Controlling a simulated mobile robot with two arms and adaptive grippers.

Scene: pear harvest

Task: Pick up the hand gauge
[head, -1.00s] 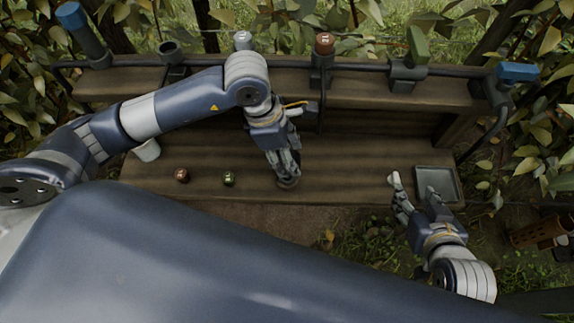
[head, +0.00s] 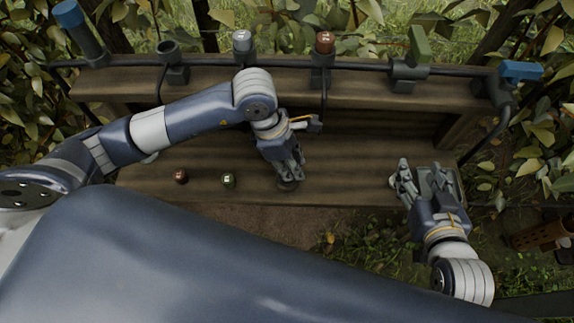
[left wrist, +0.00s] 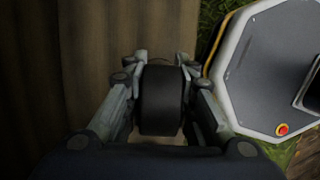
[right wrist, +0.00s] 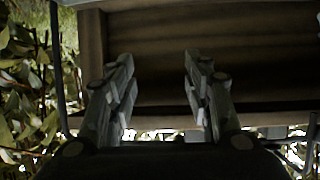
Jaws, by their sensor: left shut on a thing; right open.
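My left gripper (head: 289,180) is low over the front of the wooden bench, its fingers pointing down. In the left wrist view its fingers are closed on both sides of a dark cylindrical thing (left wrist: 159,100). In the head view only a dark rounded edge of that thing shows under the fingertips. I cannot tell for certain whether it is the hand gauge. My right gripper (head: 421,173) is open and empty at the bench's right end; in the right wrist view nothing is between its fingers (right wrist: 158,65).
A red-brown labelled piece (head: 181,177) and a green one (head: 228,180) lie left of my left gripper on the bench (head: 345,165). Foliage surrounds the bench. Bench between the grippers is clear.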

